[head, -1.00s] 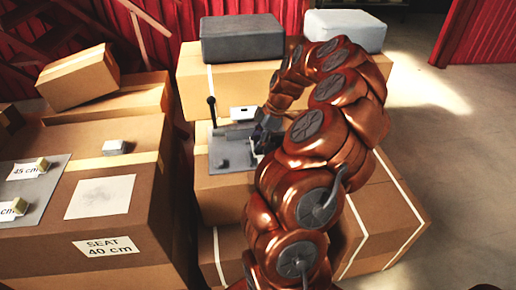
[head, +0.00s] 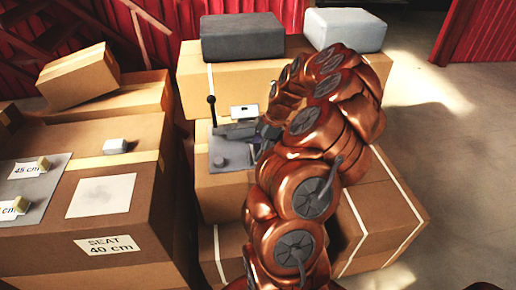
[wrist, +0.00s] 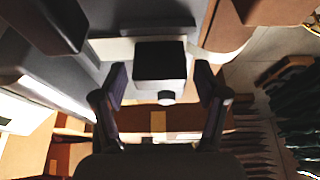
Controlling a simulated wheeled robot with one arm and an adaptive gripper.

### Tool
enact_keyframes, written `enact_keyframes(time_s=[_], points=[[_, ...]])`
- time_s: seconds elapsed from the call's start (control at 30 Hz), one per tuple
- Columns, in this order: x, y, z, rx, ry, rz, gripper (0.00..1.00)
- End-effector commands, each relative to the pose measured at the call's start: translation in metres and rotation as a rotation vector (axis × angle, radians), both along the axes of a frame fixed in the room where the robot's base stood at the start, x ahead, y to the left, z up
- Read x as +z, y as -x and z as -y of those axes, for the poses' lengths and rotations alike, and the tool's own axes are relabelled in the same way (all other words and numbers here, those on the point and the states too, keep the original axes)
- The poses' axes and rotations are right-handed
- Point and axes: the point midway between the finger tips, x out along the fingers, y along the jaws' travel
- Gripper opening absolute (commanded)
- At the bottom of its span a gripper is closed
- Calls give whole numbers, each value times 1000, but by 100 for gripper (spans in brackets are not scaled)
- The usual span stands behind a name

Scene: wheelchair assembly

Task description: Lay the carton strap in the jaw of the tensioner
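The tensioner (head: 234,131), a grey device with an upright black-knobbed lever (head: 212,112), stands on a grey plate on a carton in the head view. My gripper (head: 258,133) is at its right side, partly hidden by my arm. In the wrist view, my gripper (wrist: 160,84) has its two dark fingers apart. A dark block (wrist: 160,62) with a small pale round knob (wrist: 166,98) shows between or just beyond them, with gaps on both sides. White strap bands (head: 210,88) run over the cartons. I cannot make out a strap end or the jaw.
A white block with a dark slot (head: 244,112) stands behind the tensioner. A dark grey case (head: 242,38) and a pale case (head: 346,30) lie on the rear carton. A carton marked SEAT 40 cm (head: 110,246) stands left. Open floor (head: 450,150) lies right.

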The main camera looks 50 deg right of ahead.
Motion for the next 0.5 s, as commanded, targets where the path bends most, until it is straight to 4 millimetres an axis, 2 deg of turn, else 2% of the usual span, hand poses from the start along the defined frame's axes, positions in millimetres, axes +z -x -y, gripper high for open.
enact_keyframes(time_s=[0.33, 0.5], points=[[1, 0, 0, 0, 0, 0, 76], [12, 2, 4, 0, 0, 0, 76]])
